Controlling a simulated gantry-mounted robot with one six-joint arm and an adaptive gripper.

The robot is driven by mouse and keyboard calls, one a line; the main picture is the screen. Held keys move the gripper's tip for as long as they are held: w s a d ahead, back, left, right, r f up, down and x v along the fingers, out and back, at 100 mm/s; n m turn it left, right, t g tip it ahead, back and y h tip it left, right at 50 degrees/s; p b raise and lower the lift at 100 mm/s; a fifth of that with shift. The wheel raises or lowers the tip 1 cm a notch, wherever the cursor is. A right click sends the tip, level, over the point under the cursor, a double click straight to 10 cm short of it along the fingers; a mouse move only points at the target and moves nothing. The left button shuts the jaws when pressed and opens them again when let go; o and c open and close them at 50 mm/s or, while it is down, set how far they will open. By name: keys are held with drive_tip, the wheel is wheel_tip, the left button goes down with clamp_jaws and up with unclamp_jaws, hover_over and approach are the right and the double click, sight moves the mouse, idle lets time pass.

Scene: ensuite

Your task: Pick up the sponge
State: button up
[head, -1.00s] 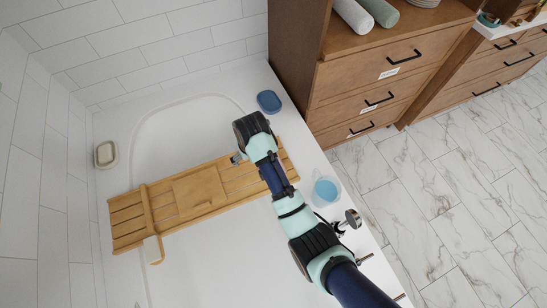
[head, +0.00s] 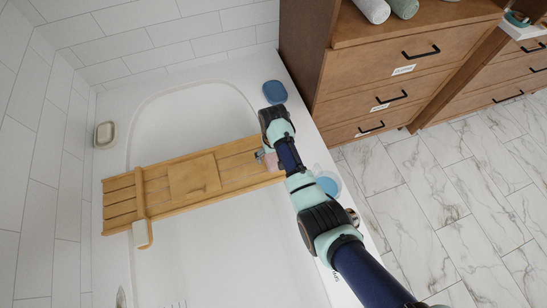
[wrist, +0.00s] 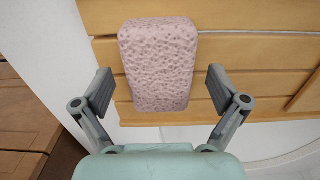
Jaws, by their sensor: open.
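A pink, pitted, block-shaped sponge (wrist: 160,65) lies on the slatted wooden bath tray (wrist: 250,55) in the wrist view. My gripper (wrist: 161,92) is open, with one finger on each side of the sponge's lower half and a visible gap at both sides. The sponge's near end lies close to the gripper's palm. In the head view my gripper (head: 263,157) is over the right end of the bath tray (head: 120,207), and a small pinkish patch of the sponge (head: 270,161) shows beside it; my arm hides the rest.
A blue oval object (head: 275,92) and a blue-filled cup (head: 328,184) stand on the tub's right rim. A beige dish (head: 105,134) sits on the left rim. A wooden drawer cabinet (head: 375,75) stands close at the right.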

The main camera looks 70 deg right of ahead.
drive_tip(key=shift+f, duration=0.25)
drive_tip(key=shift+c, duration=0.3)
drive_tip(key=c, duration=1)
drive_tip(key=shift+r, duration=0.1)
wheel_tip(320, 180, up, 20)
drive_tip(key=p, duration=0.8)
drive_tip(key=shift+p, duration=0.4)
